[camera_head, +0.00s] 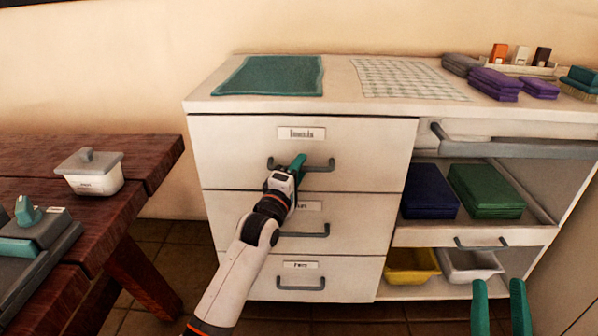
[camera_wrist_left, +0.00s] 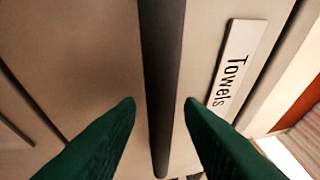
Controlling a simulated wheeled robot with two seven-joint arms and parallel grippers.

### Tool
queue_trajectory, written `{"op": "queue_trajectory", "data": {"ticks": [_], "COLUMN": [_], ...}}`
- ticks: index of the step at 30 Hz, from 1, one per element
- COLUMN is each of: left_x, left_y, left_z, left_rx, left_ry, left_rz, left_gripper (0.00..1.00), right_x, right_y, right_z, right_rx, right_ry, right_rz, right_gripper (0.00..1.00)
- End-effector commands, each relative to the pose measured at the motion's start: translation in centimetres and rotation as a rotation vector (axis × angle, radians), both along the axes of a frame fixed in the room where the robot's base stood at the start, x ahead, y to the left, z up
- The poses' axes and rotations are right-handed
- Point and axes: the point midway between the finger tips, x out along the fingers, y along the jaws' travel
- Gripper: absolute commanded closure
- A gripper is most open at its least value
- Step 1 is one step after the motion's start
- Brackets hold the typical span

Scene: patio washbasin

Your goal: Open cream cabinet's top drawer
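The cream cabinet (camera_head: 230,150) stands ahead, its top drawer (camera_head: 235,135) looking shut. That drawer has a grey bar handle (camera_head: 322,167) below a label. My left gripper (camera_head: 299,161) is at this handle. In the left wrist view the dark handle bar (camera_wrist_left: 163,60) runs between the two green fingertips of my left gripper (camera_wrist_left: 160,103), with a gap on each side. The label (camera_wrist_left: 238,62) there reads "Towels". Whether the tips reach past the bar is hard to tell. My right gripper (camera_head: 500,290) is open and empty at the lower right, away from the drawer.
Two more drawers with handles (camera_head: 302,284) lie below. Right of them, open shelves hold dark blue (camera_head: 428,190) and green towels (camera_head: 485,190). A wooden table (camera_head: 145,155) with a white lidded box (camera_head: 92,178) stands at left. Floor shows between table and cabinet.

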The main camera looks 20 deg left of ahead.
Motion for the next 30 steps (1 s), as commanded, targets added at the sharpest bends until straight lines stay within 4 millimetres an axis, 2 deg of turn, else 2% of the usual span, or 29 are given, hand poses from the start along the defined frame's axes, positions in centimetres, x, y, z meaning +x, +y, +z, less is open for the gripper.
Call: {"op": "queue_trajectory", "data": {"ticks": [10, 16, 27, 30], "left_x": [0.24, 0.23, 0.13, -0.06], "left_y": [-0.04, -0.03, -0.05, -0.11], "left_z": [0.04, 0.04, 0.05, 0.11], "left_rx": [0.000, 0.000, 0.000, -0.002], "left_ry": [0.001, 0.001, 0.001, 0.002], "left_rz": [0.000, 0.000, 0.000, 0.000], "left_gripper": [0.67, 1.00, 1.00, 1.00], "right_x": [-0.19, -0.18, 0.03, 0.69], "right_y": [-0.01, -0.02, 0.02, 0.08], "right_z": [0.21, 0.19, 0.16, -0.66], "right_rx": [0.005, 0.005, 0.001, -0.019], "right_ry": [-0.017, -0.016, -0.002, 0.068], "right_rz": [0.001, 0.001, 0.000, -0.003], "right_gripper": [0.64, 0.64, 0.64, 0.64]}}
